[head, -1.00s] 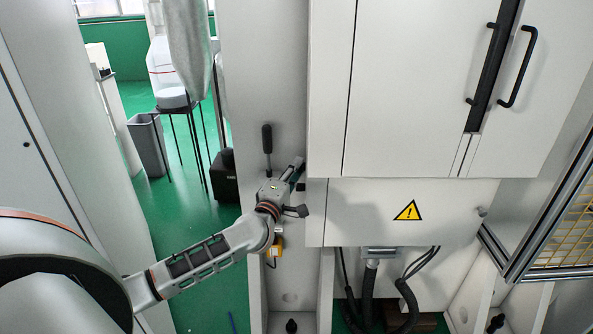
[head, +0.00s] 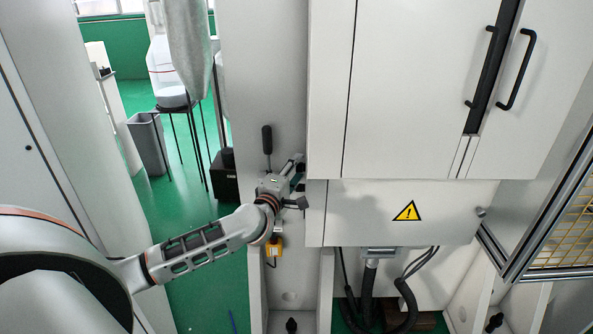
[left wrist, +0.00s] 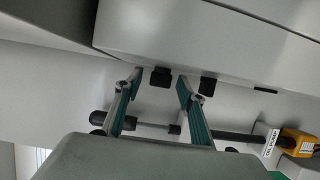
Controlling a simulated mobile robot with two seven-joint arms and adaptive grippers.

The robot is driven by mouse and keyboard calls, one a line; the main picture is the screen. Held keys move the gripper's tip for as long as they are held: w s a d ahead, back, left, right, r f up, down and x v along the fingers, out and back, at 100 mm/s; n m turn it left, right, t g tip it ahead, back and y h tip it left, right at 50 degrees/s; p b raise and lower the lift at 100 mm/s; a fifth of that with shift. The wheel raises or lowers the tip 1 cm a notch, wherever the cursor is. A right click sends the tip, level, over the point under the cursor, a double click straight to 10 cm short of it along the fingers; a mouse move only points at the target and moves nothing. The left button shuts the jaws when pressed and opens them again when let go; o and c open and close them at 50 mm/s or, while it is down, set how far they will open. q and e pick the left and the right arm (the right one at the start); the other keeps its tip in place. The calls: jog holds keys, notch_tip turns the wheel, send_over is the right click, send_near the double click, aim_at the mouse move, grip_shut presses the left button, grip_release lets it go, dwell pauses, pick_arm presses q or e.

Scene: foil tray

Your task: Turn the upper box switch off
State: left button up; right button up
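In the left wrist view, two small black switch-like blocks sit at the edge of a white cabinet box. One black block (left wrist: 160,78) is between my left gripper's fingertips, and the other black block (left wrist: 208,85) is just outside the right finger. I cannot tell whether either is on or off. My left gripper (left wrist: 158,82) is open, its green-padded fingers spread on either side of the first block. No clear contact shows. In the head view my left gripper (head: 299,172) is at the left side of the white cabinet (head: 420,90), and the blocks are hidden. My right gripper is out of view.
A black-handled lever (head: 267,140) stands on the panel just above my gripper. A yellow-orange box (head: 274,248) is below it. The lower box with a warning sign (head: 407,211) is close on the right. Black cables (head: 405,292) hang underneath.

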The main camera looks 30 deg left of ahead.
pick_arm(q)
jog(key=shift+s, duration=0.1)
jog(key=s+d, duration=0.2)
jog(key=s, duration=0.9)
jog(key=shift+s, duration=0.35)
jog(key=s+d+f+m+h, duration=0.4)
jog(key=d+m, duration=0.4)
jog(key=s+d+f+m+h, duration=0.4)
jog(key=d+f+m, duration=0.1)
jog(key=d+m, duration=0.2)
jog(key=s+f+m+g+y, duration=0.1)
jog(key=s+f+m+g, duration=0.1)
jog(key=s+f, duration=0.3)
jog(key=s+d+f+m+g+y, duration=0.1)
jog(key=s+f+m, duration=0.3)
jog(key=f, duration=0.7)
jog(key=s+d+f+m+g+y, duration=0.1)
jog(key=s+f+g, duration=0.3)
jog(key=f, duration=0.4)
jog(key=shift+s+d+f+m, duration=0.2)
jog(key=shift+s+f+m, duration=0.15)
jog(key=shift+s+m, duration=0.5)
